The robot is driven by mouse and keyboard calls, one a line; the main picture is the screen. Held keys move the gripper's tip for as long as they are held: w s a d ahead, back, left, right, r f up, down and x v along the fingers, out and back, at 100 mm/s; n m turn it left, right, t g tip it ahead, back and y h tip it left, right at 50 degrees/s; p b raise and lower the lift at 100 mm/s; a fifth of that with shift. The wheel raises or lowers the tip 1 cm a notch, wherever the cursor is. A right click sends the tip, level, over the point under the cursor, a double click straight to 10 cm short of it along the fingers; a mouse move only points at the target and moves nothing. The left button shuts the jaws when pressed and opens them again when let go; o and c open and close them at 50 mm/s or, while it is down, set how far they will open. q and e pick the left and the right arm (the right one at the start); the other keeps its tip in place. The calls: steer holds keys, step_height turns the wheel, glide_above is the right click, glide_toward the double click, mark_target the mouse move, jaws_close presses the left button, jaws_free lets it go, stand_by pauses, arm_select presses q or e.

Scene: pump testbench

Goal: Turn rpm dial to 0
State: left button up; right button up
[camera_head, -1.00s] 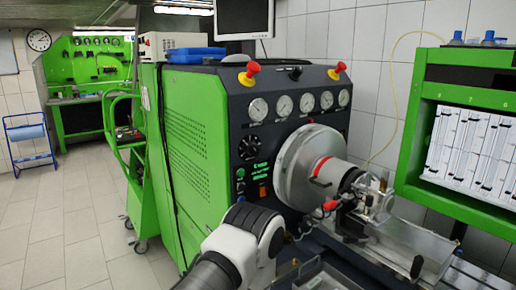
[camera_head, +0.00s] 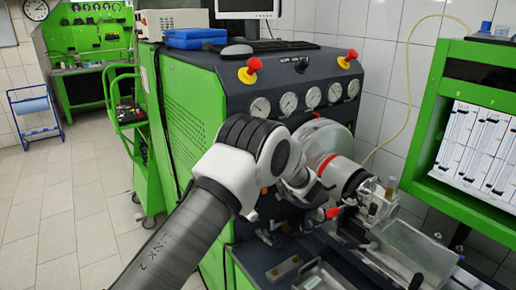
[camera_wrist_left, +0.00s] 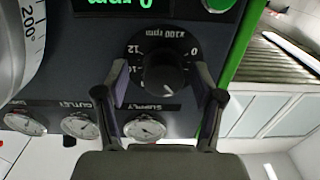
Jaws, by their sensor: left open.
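The rpm dial (camera_wrist_left: 163,72) is a black round knob on the dark panel in the left wrist view, with a scale marked "x100 rpm". The numbers 12 and 0 show; a small pale mark is on the knob's lower part. My left gripper (camera_wrist_left: 162,88) is open, with one finger on each side of the knob. I cannot tell whether the fingers touch it. In the head view my left arm (camera_head: 262,150) reaches across the panel and hides the dial. A green display (camera_wrist_left: 118,4) above it in the wrist view is cut off. My right gripper does not show.
A round metal housing (camera_head: 322,143) stands right of my arm. Red-yellow stop buttons (camera_head: 249,70) stick out from the panel's top edge.

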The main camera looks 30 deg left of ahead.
arm_select(q)
steer(key=shift+a+r, duration=0.1)
steer(key=shift+a, duration=0.2)
steer(key=shift+s+d+r, duration=0.1)
steer(key=shift+s+r, duration=0.1)
steer(key=c, duration=1.1)
steer(key=shift+f, duration=0.1)
steer(key=shift+c, duration=0.2)
steer(key=shift+w+d+n+b, duration=0.1)
steer(key=shift+w+n+b, duration=0.05)
steer(key=shift+n+b, duration=9.4)
steer(key=m+b, duration=0.2)
steer(key=shift+r+m+b, duration=0.2)
steer(key=shift+m+b, duration=0.15)
steer(key=shift+b, duration=0.05)
